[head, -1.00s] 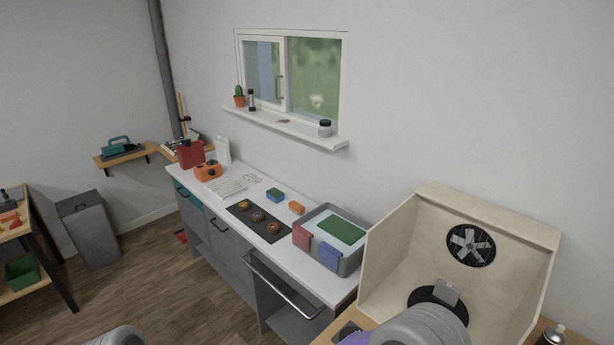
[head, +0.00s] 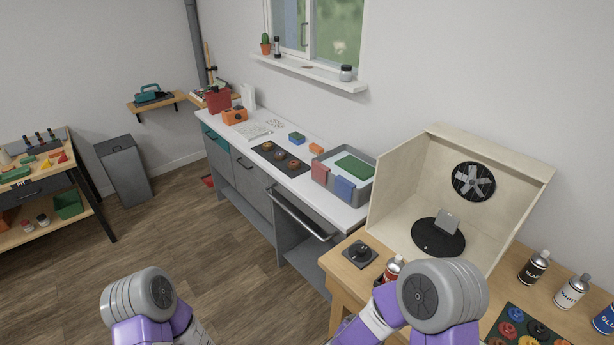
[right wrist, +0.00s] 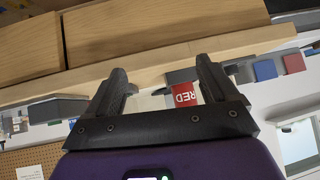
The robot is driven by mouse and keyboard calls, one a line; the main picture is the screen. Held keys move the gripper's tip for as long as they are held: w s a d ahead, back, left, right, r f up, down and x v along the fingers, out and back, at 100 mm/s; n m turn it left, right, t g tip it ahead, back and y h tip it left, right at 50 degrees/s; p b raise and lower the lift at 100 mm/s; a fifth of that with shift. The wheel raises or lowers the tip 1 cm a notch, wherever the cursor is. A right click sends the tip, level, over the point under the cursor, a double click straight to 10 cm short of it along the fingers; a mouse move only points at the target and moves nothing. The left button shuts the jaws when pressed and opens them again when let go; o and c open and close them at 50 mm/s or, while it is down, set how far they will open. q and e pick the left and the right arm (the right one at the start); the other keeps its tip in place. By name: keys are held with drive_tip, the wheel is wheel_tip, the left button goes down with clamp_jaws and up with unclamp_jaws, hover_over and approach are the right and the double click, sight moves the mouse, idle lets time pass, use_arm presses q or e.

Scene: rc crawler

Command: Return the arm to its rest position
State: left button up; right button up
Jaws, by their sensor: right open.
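My right arm (head: 440,300) is folded at the lower right of the head view, in front of the wooden table; its gripper is hidden there. In the right wrist view my right gripper (right wrist: 158,78) is open, with nothing held between its fingers. A can with a red label reading RED (right wrist: 185,94) shows beyond it, by the right finger; how far off I cannot tell. In the head view a red-labelled can (head: 393,268) stands on the table, partly hidden by my right arm. My left arm (head: 140,300) shows at the lower left, its gripper out of view.
A wooden booth (head: 395,190) holds a grey plate (head: 448,222) on a black turntable (head: 438,240). Spray cans (head: 533,267) and a paint palette (head: 520,328) are at the table's right. A white counter (head: 345,211) carries a grey tray (head: 366,194).

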drive_tip(key=s+a+f+n+g+y+b, duration=0.25)
drive_tip(key=f+y, duration=0.25)
drive_tip(key=f, duration=0.6)
drive_tip(key=s+a+f+n+g+y, duration=0.1)
drive_tip(key=s+f+n+g+y, duration=0.1)
drive_tip(key=s, duration=0.4)
drive_tip(key=s+a+f+n+g+y+b, duration=0.1)
drive_tip(key=s+a+f+n+g+y, duration=0.1)
drive_tip(key=s+f, duration=0.3)
drive_tip(key=shift+s+y, duration=0.4)
drive_tip(key=shift+s, duration=0.25)
drive_tip(key=shift+f, duration=0.1)
